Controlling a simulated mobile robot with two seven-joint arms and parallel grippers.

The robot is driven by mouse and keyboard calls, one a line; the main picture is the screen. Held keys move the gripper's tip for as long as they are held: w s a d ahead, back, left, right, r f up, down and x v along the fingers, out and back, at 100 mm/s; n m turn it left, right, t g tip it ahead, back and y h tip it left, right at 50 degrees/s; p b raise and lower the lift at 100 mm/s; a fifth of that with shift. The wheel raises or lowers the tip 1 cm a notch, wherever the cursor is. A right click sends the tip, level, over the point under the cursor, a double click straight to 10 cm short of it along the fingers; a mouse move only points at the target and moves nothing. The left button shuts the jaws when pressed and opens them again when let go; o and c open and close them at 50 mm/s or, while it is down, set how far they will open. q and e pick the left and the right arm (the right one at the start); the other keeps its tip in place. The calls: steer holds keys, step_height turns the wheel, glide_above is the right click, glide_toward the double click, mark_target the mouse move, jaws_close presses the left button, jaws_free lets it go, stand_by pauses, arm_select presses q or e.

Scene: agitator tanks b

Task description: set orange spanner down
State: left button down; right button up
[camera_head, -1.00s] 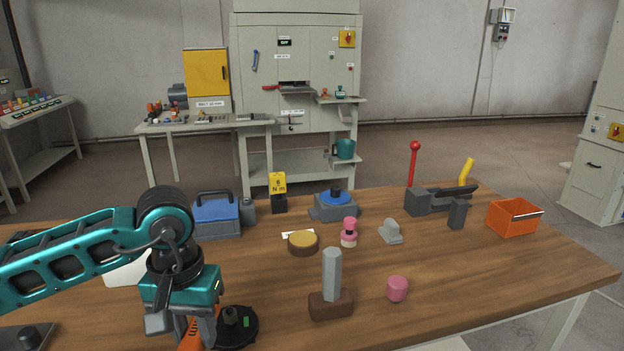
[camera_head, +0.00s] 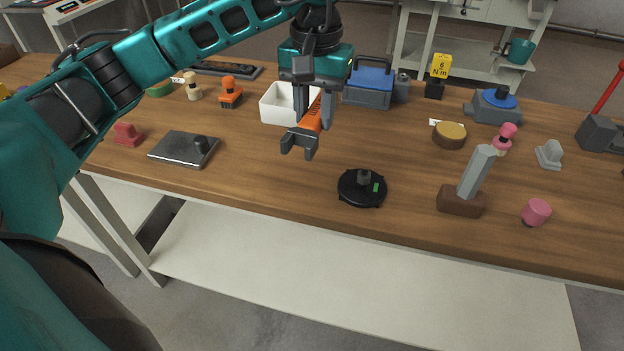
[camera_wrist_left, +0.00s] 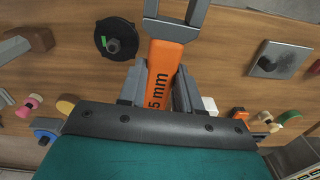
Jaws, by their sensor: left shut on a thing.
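The orange spanner (camera_head: 310,122) hangs in my left gripper (camera_head: 313,108), with its grey open jaw end pointing down toward the table front. The gripper is shut on the spanner's orange handle, above the wooden table (camera_head: 270,172). In the left wrist view the spanner (camera_wrist_left: 163,72) lies between the fingers of the gripper (camera_wrist_left: 158,95), and "5 mm" shows on its handle. The spanner appears in front of the white bin (camera_head: 276,104) in the head view. I cannot tell its exact height above the table. My right gripper is not in view.
A black round disc with a knob (camera_head: 361,188) stands right of the spanner. A grey plate with a knob (camera_head: 184,149) lies to the left. A brown block with a grey hexagonal post (camera_head: 461,201) stands further right. Bare table lies between plate and disc.

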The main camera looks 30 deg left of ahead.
arm_select(q)
step_height(320, 180, up, 4)
steer(key=a, duration=0.3)
steer(key=n+b, duration=0.1)
steer(key=b, duration=0.2)
glide_above(303, 183)
step_height(303, 183, down, 15)
steer(key=shift+r, duration=0.2)
steer(key=shift+f, duration=2.5)
steer(key=shift+f, duration=0.25)
steer(key=c, duration=0.8)
jaws_free()
steer(key=shift+r, duration=0.1)
